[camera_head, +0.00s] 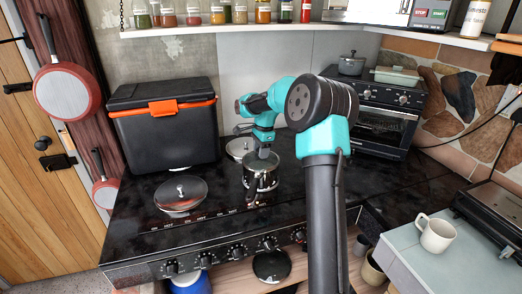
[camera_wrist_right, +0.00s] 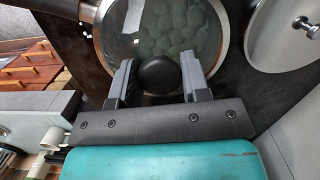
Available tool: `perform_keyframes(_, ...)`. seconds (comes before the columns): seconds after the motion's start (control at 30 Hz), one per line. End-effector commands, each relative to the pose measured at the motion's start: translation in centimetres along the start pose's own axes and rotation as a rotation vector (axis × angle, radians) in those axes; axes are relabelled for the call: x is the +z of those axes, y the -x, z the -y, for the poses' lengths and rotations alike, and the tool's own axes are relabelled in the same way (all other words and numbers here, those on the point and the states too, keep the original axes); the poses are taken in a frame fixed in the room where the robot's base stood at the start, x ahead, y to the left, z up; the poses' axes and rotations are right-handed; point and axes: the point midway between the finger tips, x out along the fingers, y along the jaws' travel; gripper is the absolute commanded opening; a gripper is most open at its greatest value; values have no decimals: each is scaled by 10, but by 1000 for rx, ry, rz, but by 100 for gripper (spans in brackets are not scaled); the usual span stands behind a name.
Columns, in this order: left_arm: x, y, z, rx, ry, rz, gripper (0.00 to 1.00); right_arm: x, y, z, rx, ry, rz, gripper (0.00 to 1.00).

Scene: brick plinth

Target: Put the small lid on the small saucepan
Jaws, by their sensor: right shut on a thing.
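The small saucepan (camera_head: 260,184) is a shiny steel pot on the black cooktop, with its dark handle towards the front. My right gripper (camera_head: 263,154) is right above it, pointing down. In the right wrist view my right gripper (camera_wrist_right: 157,88) is shut on the black knob of the small glass lid (camera_wrist_right: 190,30). The lid covers the saucepan's opening, and rounded green contents show through the glass. I cannot tell whether its rim rests fully on the pan. My left gripper is not in view.
A wide covered pan (camera_head: 180,193) stands left on the cooktop. Another round lid or pan (camera_head: 239,146) lies behind the saucepan. A black cooler box (camera_head: 165,138) stands back left, and a toaster oven (camera_head: 378,125) back right. A white mug (camera_head: 438,235) stands on the right counter.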

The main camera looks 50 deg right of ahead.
Motion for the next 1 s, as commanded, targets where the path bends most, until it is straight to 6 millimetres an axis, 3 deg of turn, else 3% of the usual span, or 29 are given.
perform_keyframes(0.17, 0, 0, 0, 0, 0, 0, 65, 0, -2, 0, 0, 0, 0, 4)
perform_keyframes(0.2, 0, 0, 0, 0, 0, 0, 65, 0, -2, 0, 0, 0, 0, 43)
perform_keyframes(0.5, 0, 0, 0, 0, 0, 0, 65, 0, -2, 0, 0, 0, 0, 72)
perform_keyframes(0.8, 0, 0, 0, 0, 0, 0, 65, 0, -1, 0, 0, 0, 0, 72)
perform_keyframes(1.0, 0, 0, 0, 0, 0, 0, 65, 0, 16, 0, -2, 0, 0, 72)
